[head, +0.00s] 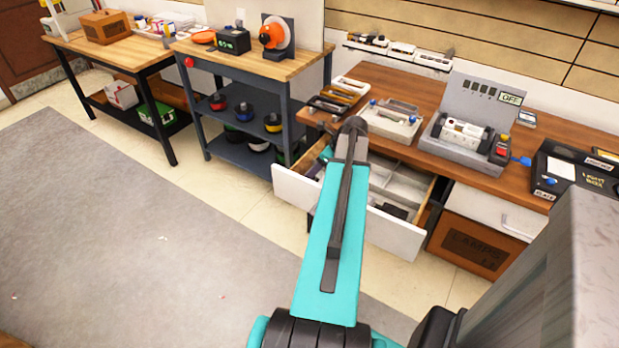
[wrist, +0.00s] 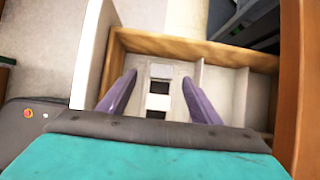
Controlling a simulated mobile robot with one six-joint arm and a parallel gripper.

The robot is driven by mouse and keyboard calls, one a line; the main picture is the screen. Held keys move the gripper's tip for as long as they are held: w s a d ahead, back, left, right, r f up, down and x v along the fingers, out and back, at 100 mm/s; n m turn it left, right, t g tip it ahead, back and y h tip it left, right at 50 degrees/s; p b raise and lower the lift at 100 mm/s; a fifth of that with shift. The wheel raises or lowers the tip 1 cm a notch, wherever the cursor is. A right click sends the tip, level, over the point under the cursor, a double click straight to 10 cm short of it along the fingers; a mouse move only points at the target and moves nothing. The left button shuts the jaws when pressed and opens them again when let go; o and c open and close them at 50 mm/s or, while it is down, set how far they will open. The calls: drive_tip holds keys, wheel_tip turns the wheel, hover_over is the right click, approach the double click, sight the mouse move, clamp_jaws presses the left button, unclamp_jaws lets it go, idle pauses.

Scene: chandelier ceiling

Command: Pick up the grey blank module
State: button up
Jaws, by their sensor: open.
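My gripper (wrist: 160,90) is open. Its two dark purplish fingers reach down into an open drawer, with nothing held between them. Between the fingers, on the drawer floor, lie a light grey block (wrist: 161,71) and dark and white patches in a row below it. The light grey block may be the grey blank module, but it is too small and blurred to be sure. In the head view my teal arm crosses the drawer (head: 388,231), and the gripper itself is hidden there.
The drawer has a wooden wall (wrist: 190,47) and pale dividers. A dark item (head: 393,211) lies in its front right part. Above it is the wooden workbench (head: 410,85) with a tray and a grey test device (head: 460,135). A shelf cart (head: 245,105) stands to the left.

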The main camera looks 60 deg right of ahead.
drive_tip(key=shift+p+x, duration=0.3)
drive_tip(key=shift+x, duration=2.1)
drive_tip(key=shift+d, duration=0.1)
drive_tip(key=c, duration=1.1)
drive_tip(key=shift+r, duration=0.1)
drive_tip(key=shift+r+b, duration=0.35)
drive_tip(key=shift+r, duration=4.65)
